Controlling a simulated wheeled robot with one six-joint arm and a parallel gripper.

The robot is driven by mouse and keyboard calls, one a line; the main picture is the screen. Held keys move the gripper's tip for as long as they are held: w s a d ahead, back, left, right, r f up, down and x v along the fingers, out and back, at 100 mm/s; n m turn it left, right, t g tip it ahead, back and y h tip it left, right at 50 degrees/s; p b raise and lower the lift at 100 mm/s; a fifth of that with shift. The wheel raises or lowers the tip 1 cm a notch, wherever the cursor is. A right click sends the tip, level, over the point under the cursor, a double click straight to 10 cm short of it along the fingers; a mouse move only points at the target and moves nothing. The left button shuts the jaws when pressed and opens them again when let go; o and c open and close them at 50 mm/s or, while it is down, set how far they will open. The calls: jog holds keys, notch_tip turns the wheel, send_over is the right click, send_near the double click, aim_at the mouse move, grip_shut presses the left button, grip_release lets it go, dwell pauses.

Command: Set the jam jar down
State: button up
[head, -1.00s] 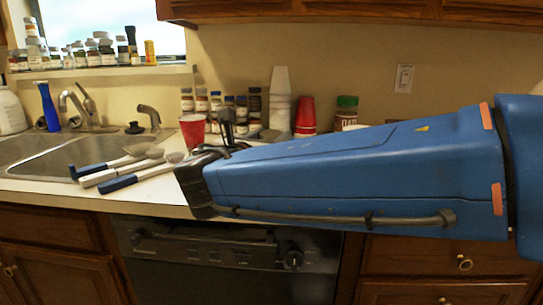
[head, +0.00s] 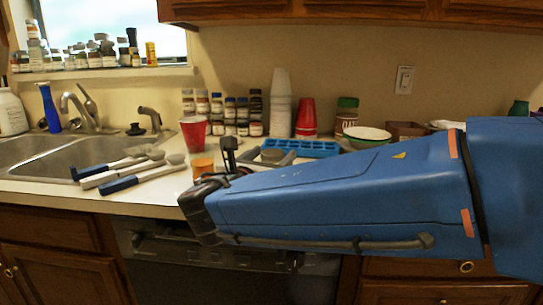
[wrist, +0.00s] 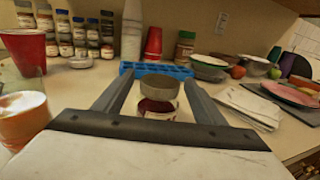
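An orange tumbler (head: 203,166) and a red cup (head: 194,134) stand left of my gripper. A blue tray (head: 313,149) lies just behind it. Several spice jars (head: 229,113) and stacked cups (head: 280,105) line the wall. Brushes (head: 130,175) lie by the sink. Some counter to the jar's right is clear.

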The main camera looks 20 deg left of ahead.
jog(key=shift+r, duration=0.1)
jog(key=shift+s+r, duration=0.1)
jog(key=s, duration=1.1)
jog(key=shift+s+a, duration=0.25)
jog(key=shift+s, duration=0.15)
jog(key=shift+s, duration=0.1)
